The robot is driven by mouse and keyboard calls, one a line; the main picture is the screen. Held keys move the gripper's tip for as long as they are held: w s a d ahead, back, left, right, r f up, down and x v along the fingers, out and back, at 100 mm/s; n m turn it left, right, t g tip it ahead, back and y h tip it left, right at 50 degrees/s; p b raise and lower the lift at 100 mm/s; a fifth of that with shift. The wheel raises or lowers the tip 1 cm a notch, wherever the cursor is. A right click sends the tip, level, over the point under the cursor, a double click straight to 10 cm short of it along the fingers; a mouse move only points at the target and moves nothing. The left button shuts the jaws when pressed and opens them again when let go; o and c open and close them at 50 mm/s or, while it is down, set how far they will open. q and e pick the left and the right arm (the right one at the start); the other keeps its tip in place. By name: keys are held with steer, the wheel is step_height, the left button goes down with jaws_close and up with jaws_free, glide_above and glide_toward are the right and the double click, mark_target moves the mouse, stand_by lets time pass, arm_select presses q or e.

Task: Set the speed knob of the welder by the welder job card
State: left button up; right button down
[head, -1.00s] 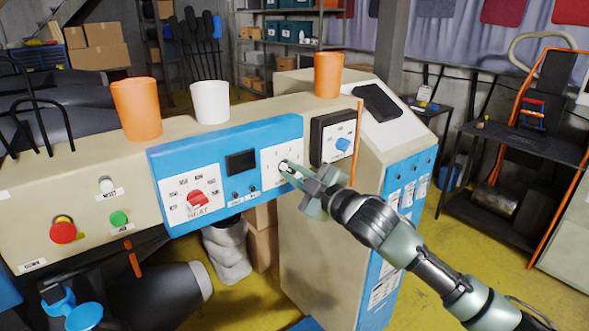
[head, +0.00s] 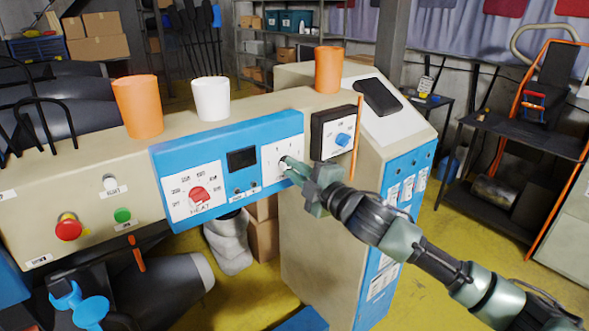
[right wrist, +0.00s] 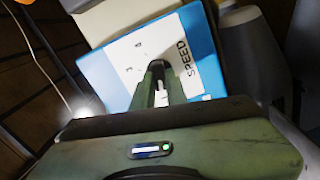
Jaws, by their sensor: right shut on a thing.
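The welder's blue control panel (head: 222,150) faces me in the head view, with a red heat knob (head: 199,195), a dark display (head: 242,159) and a white speed dial plate (head: 272,165) at its right. My right gripper (head: 287,163) is at this plate, shut on the speed knob. In the right wrist view, the fingers (right wrist: 158,82) reach onto the plate beside the word SPEED (right wrist: 186,63). They hide the knob, so its pointer cannot be read. I cannot make out a welder job card.
A black box with a blue knob (head: 342,139) sits just right of the panel. Orange cups (head: 138,106) (head: 328,69) and a white cup (head: 211,99) stand on the ledge above. A black tablet (head: 377,97) lies on the sloping cabinet top.

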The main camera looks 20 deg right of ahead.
steer(key=c, duration=1.4)
jaws_free()
steer(key=shift+c, duration=0.2)
steer(key=b+v, duration=0.3)
steer(key=v, duration=0.4)
steer(key=shift+s, duration=0.35)
steer(key=shift+d, duration=0.1)
